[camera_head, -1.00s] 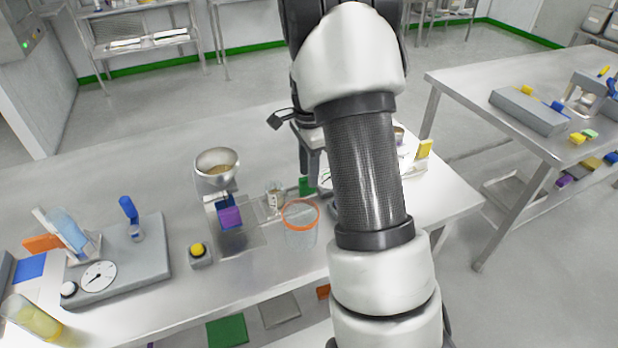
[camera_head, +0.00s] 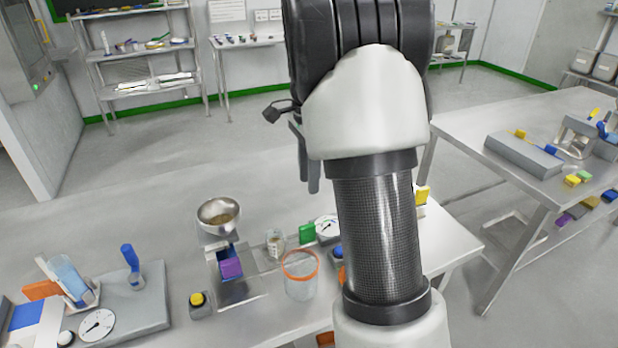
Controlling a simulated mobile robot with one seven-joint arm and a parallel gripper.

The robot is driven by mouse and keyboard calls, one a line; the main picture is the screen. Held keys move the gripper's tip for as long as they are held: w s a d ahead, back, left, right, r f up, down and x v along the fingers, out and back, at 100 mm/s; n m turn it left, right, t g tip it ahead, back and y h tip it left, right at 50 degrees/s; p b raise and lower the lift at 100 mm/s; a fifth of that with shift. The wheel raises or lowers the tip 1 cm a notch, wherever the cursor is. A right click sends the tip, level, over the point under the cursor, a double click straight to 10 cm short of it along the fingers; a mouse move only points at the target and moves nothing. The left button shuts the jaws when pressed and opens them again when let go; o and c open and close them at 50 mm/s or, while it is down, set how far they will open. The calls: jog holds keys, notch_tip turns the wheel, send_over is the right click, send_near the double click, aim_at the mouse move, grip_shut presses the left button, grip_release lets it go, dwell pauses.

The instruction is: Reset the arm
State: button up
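My arm rises through the right middle of the picture, with a white and black upper joint and a dark mesh link. My gripper (camera_head: 308,183) shows only in part at the left side of the arm, as dark grey fingers pointing down above the near steel table (camera_head: 130,205). The rest of it is hidden behind the arm, so its opening cannot be judged. I see nothing held at the visible fingertips.
On the near table are a metal bowl (camera_head: 218,214), an orange-rimmed clear beaker (camera_head: 300,276), a purple block (camera_head: 231,268), a yellow button box (camera_head: 199,303) and a grey gauge board (camera_head: 135,300). A second table (camera_head: 490,140) stands right. Floor lies open behind.

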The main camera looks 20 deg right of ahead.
jog(key=s+a+r+n+t, duration=0.3)
jog(key=s+a+r+n, duration=0.45)
jog(key=s+r, duration=0.2)
jog(key=s+a+n+t, duration=0.1)
jog(key=s+a+n, duration=0.1)
jog(key=s+n, duration=0.4)
jog(key=s+a+n+t, duration=0.2)
jog(key=s+a+n, duration=0.15)
jog(key=s, duration=0.55)
notch_tip(320, 180, up, 12)
jog(key=n+p, duration=0.1)
jog(key=p, duration=1.1)
jog(key=shift+w+d+p, duration=0.15)
jog(key=shift+d+p, duration=0.15)
jog(key=shift+r, duration=0.1)
